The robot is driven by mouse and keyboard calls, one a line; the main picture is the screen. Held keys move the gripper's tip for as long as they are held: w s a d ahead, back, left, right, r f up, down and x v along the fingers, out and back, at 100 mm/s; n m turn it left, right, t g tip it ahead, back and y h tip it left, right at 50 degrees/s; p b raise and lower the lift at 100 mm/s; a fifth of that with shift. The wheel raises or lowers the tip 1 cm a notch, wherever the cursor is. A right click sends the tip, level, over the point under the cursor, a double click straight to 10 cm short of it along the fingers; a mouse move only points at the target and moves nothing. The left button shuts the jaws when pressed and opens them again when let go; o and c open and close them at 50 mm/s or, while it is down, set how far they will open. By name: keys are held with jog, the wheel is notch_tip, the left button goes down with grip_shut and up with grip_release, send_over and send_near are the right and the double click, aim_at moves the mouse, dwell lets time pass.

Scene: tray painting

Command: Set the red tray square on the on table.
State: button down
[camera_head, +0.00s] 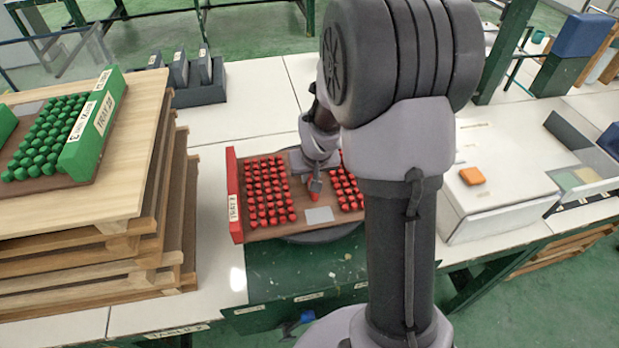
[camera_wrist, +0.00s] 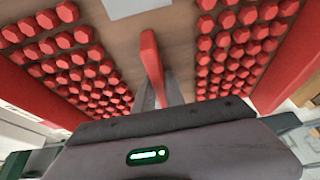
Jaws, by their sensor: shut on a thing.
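The red tray (camera_head: 235,205) has red end walls, a brown wooden base and rows of red pieces on both sides of a bare middle strip with a pale label. It sits over a dark round disc (camera_head: 325,236) at the front of the white table, mostly hidden under it. The tray looks slightly turned to the table's front edge. My gripper (camera_head: 315,187) reaches down to the tray's middle. In the wrist view my gripper (camera_wrist: 160,92) is shut on the tray's red upright handle (camera_wrist: 150,55). My arm hides the tray's right end in the head view.
A green tray (camera_head: 95,125) with green pieces lies on stacked wooden boards (camera_head: 150,200) at left. Grey holders (camera_head: 190,80) stand behind. A white box (camera_head: 495,190) with an orange block (camera_head: 472,176) is at right. White tabletop (camera_head: 255,100) is clear behind the red tray.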

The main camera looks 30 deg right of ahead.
jog(key=shift+r, duration=0.15)
jog(key=c, duration=1.8)
grip_release()
jog(key=shift+f, duration=0.25)
jog(key=shift+c, duration=0.2)
jog(key=o, duration=0.4)
jog(key=shift+r, duration=0.1)
jog(key=shift+o, duration=0.2)
jog(key=p+v, duration=0.4)
jog(key=v, duration=0.7)
jog(key=shift+s+r+p, duration=0.1)
jog(key=shift+r+p, duration=0.25)
jog(key=shift+p, duration=0.05)
jog(key=s+a+r+y, duration=0.1)
jog(key=s+a+r, duration=0.6)
jog(key=s+a, duration=0.1)
jog(key=s+a+r+m+t+y, duration=0.1)
jog(key=s+a+r+y, duration=0.1)
jog(key=s+a+r, duration=0.4)
jog(key=s+a, duration=0.3)
jog(key=s, duration=0.2)
jog(key=shift+r+t, duration=0.3)
jog(key=shift+r, duration=0.1)
jog(key=shift+s, duration=0.1)
